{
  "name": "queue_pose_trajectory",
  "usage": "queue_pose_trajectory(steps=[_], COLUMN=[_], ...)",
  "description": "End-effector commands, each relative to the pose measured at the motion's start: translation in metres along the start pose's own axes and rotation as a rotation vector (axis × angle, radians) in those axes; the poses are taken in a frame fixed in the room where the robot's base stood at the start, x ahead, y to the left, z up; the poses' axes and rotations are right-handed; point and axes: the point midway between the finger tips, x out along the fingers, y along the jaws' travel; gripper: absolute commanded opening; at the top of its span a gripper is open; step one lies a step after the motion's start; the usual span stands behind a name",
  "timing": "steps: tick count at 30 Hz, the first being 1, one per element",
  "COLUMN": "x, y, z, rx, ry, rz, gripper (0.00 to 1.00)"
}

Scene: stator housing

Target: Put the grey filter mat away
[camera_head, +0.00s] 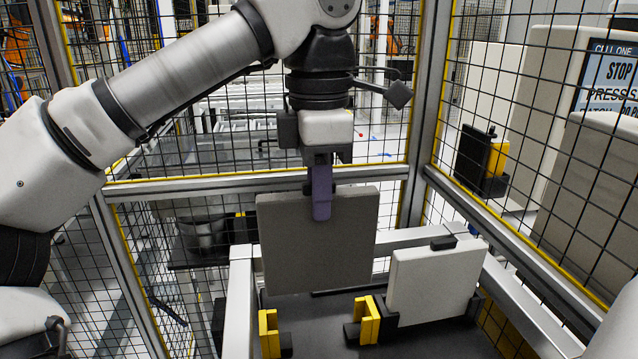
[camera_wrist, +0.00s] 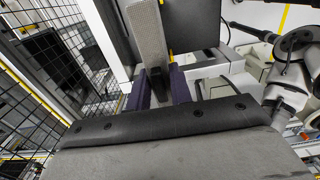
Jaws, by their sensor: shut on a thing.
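The grey filter mat (camera_head: 318,245) is a flat square slab, held upright, nearly face-on in the head view. My gripper (camera_head: 321,200), with purple fingers, is shut on its top edge near the middle. In the wrist view the mat (camera_wrist: 148,32) shows edge-on between the purple fingers (camera_wrist: 157,90). Its lower edge shows just above a pair of yellow-and-black end brackets, left (camera_head: 268,332) and right (camera_head: 366,320). No contact with them is visible, and I cannot tell whether the mat is directly over them or behind them.
Pale frame bars (camera_head: 240,300) border the tray. Wire mesh fencing (camera_head: 540,150) with yellow-edged rails stands behind and to the right.

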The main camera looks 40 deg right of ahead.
Motion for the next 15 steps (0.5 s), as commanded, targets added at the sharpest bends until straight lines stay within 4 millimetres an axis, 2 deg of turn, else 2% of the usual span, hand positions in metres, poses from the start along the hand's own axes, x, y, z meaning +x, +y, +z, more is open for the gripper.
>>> queue_pose_trajectory(steps=[15], x=[0.039], y=[0.0], z=[0.0], rx=[-0.001], ry=[0.0], rz=[0.0], gripper=[0.0])
